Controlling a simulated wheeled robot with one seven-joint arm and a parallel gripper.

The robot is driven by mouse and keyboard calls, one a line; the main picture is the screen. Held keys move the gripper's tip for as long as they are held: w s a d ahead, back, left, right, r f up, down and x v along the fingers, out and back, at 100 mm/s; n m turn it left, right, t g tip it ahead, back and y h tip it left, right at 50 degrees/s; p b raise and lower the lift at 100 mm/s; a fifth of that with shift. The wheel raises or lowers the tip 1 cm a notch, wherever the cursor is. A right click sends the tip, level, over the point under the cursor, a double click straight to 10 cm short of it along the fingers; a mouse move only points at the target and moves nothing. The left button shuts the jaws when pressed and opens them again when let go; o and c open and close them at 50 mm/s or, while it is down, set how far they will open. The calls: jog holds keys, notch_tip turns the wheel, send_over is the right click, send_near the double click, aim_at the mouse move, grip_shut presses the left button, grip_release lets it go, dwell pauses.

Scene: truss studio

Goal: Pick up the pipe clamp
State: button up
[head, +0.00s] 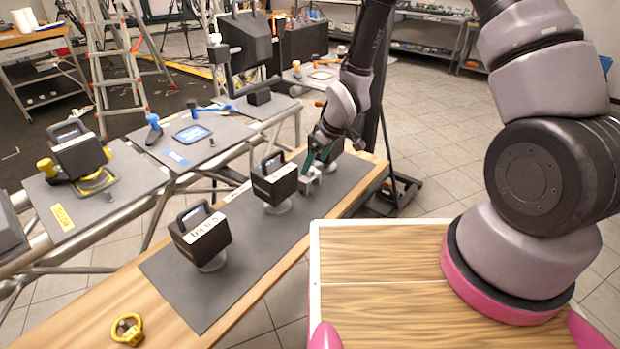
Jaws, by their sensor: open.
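A small yellow ring-shaped piece with a dark knob, which looks like the pipe clamp (127,329), lies on bare wood at the near left end of the long bench, off the dark mat. My gripper (309,176) is open and low over the far part of the mat, between two black boxes and well away from the yellow piece. Its fingertips are small here, and I cannot tell whether they touch anything.
Black handled boxes stand on round bases on the dark mat (215,290): a near one (201,237), a middle one (274,183), and one partly hidden behind my gripper. Grey panels on a truss (150,222) run along the left, one with a yellow label (62,217).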

aim_at(311, 168)
jog(key=x, duration=0.5)
jog(key=shift+w+a, duration=0.1)
jog(key=shift+a, duration=0.15)
jog(key=shift+c, duration=0.3)
jog(key=c, duration=1.4)
